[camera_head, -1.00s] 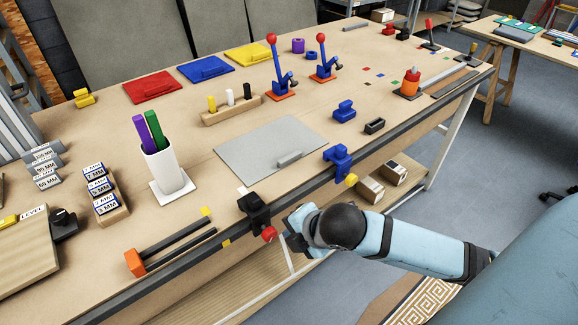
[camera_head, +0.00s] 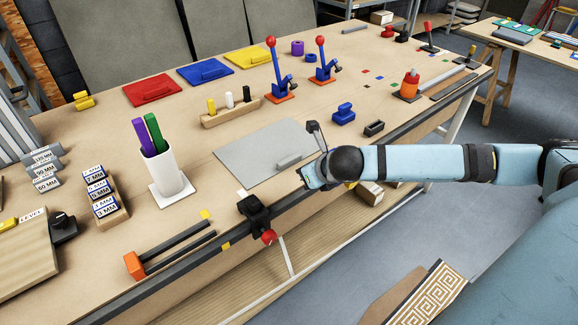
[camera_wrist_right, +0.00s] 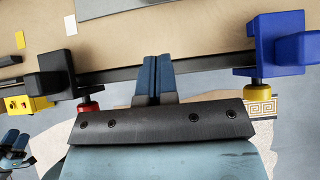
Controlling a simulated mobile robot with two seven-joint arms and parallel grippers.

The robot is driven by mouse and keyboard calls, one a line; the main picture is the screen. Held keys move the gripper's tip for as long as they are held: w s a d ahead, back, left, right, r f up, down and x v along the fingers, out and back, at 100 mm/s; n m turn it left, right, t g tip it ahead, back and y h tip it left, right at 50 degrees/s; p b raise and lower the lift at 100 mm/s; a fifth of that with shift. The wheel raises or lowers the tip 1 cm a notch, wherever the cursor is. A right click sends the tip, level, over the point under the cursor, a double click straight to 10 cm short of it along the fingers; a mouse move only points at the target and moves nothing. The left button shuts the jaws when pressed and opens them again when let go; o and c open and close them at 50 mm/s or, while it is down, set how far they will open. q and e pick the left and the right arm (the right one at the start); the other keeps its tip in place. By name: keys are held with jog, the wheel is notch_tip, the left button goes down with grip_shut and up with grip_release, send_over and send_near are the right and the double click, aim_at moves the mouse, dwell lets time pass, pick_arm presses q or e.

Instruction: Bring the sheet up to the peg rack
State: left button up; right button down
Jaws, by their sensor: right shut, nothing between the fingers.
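The grey sheet (camera_head: 255,158) lies flat on the bench, with a small grey block handle (camera_head: 289,161) near its front right edge. Part of the sheet shows at the top of the right wrist view (camera_wrist_right: 125,6). The peg rack (camera_head: 232,113) is a wooden block with yellow, white and black pegs, behind the sheet. My right gripper (camera_head: 309,178) is shut and empty by the bench's front edge, just right of the sheet and apart from it. In the right wrist view its blue fingers (camera_wrist_right: 156,80) are together.
A black clamp with a red knob (camera_head: 256,212) stands on the front edge; a blue clamp (camera_wrist_right: 283,42) is right of my fingers. A white cup with two markers (camera_head: 167,170) stands left of the sheet. Two red-handled blue levers (camera_head: 277,75) stand behind, right of the rack.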

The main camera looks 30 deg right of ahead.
aim_at(283, 168)
jog(key=x, duration=0.4)
jog(key=w, duration=0.3)
jog(key=shift+w+a+f+p, duration=0.15)
jog(key=shift+w+p, duration=0.05)
jog(key=shift+p, duration=0.1)
jog(key=shift+w, duration=0.45)
